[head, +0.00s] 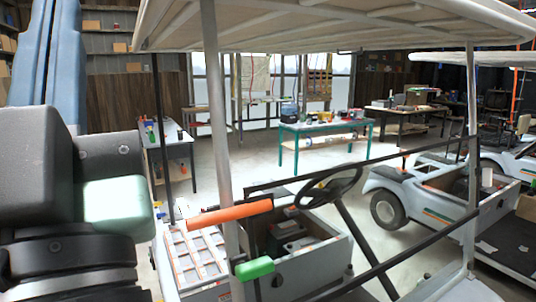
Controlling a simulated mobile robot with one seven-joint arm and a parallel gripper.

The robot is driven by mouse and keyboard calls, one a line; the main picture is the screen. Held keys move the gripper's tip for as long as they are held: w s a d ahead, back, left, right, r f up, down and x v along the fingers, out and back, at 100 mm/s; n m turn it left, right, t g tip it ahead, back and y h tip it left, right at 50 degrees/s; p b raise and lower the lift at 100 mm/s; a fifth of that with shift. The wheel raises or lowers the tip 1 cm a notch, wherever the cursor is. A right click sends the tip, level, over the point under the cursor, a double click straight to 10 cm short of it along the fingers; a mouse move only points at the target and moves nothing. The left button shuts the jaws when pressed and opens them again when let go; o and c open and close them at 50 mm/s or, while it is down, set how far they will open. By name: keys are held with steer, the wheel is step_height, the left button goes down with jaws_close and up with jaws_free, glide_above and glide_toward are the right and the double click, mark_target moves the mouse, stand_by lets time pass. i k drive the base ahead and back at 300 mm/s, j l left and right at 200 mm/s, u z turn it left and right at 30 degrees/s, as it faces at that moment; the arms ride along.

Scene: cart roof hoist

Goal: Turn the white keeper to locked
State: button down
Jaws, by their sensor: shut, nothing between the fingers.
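I cannot make out a white keeper for certain in the head view. A white upright post (222,130) holds up the roof of the near cart. An orange bar-shaped handle (230,214) crosses the post at a slight tilt. A green grip (255,268) sits lower, just right of the post. My arm's dark and grey links fill the left edge of the view. My gripper is not in view, so its place relative to the post and handles cannot be told.
The near cart's roof (330,25) spans the top. Its steering wheel (328,187) and dark diagonal bars are right of the post. A green-framed table (325,130) with items stands behind. Another cart (430,190) is at right. Open floor lies between table and carts.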

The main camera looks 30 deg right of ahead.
mark_target(487, 173)
steer(key=z, duration=0.5)
steer(key=k+z, duration=0.15)
steer(key=z, duration=0.8)
steer(key=k+l+z, duration=0.1)
steer(key=z, duration=0.4)
